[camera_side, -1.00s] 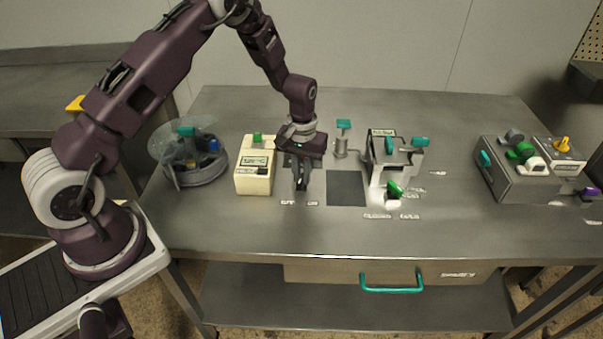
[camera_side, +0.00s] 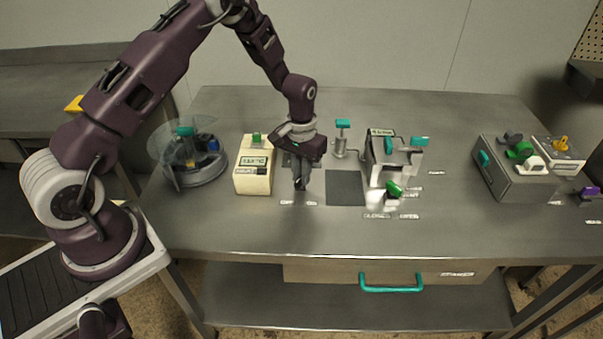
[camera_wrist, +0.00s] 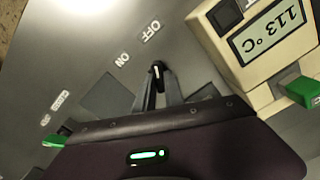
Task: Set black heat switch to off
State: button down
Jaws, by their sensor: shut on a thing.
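My gripper (camera_side: 301,184) points down at the table between the cream box and the dark square. In the wrist view its fingertips (camera_wrist: 157,78) are closed together around a small dark lever with a pale tip, the black heat switch (camera_wrist: 157,66). The switch is mostly hidden by the fingers. The OFF label (camera_wrist: 151,32) and the ON label (camera_wrist: 121,60) lie on the table just beyond the fingertips. I cannot tell clearly which label the lever leans toward.
The cream box (camera_side: 253,178) with a display, reading 113 °C in the wrist view (camera_wrist: 268,36), stands close to my gripper. A dark square (camera_side: 346,188) lies on the other side. A grey clamp fixture (camera_side: 378,165) stands further right. The front tabletop is clear.

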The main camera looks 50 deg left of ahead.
jog(key=c, duration=1.4)
grip_release()
jog(key=shift+c, duration=0.2)
jog(key=shift+r, duration=0.1)
notch_tip(320, 180, up, 7)
